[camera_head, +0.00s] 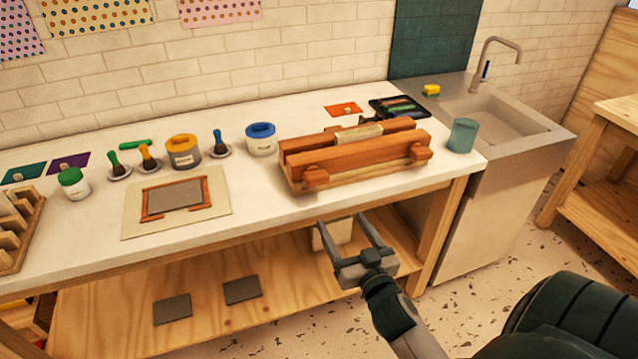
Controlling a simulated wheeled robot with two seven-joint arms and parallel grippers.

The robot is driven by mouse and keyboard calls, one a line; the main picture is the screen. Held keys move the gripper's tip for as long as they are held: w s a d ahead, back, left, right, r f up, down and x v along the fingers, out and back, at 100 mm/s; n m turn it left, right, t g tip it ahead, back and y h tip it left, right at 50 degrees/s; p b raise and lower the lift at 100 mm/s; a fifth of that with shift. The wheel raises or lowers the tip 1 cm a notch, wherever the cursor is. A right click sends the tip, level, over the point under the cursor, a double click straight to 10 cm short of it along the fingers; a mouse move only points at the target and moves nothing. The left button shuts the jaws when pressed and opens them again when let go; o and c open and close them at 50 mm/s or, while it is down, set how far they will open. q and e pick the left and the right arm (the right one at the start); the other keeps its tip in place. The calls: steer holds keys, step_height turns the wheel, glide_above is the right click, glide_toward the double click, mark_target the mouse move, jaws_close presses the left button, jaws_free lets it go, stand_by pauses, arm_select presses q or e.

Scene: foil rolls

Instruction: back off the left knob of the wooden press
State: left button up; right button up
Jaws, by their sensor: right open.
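The wooden press (355,160) is a reddish-brown block with two long jaws, lying near the right end of the white table. Its left knob (316,176) sticks out at the front left, and its right knob (421,153) at the front right. A paler piece (362,134) lies between the jaws. My right gripper (340,225) is open and empty, in front of and below the press's front face, apart from both knobs. My left gripper is not in view.
A teal cup (462,135) stands just right of the press, and a blue-lidded jar (262,139) to its left. A framed grey sheet (175,197) lies further left. The table's front edge (262,224) lies close to my gripper. A sink (495,110) is at the right.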

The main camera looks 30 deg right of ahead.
mark_target(319, 183)
steer(key=p+x, duration=0.4)
steer(key=x, duration=1.1)
steer(key=shift+w+d, duration=0.2)
steer(key=shift+w, duration=0.05)
steer(key=shift+w+d+p, duration=0.15)
steer(key=shift+w+p, duration=0.15)
steer(key=shift+w, duration=0.35)
steer(key=c, duration=1.1)
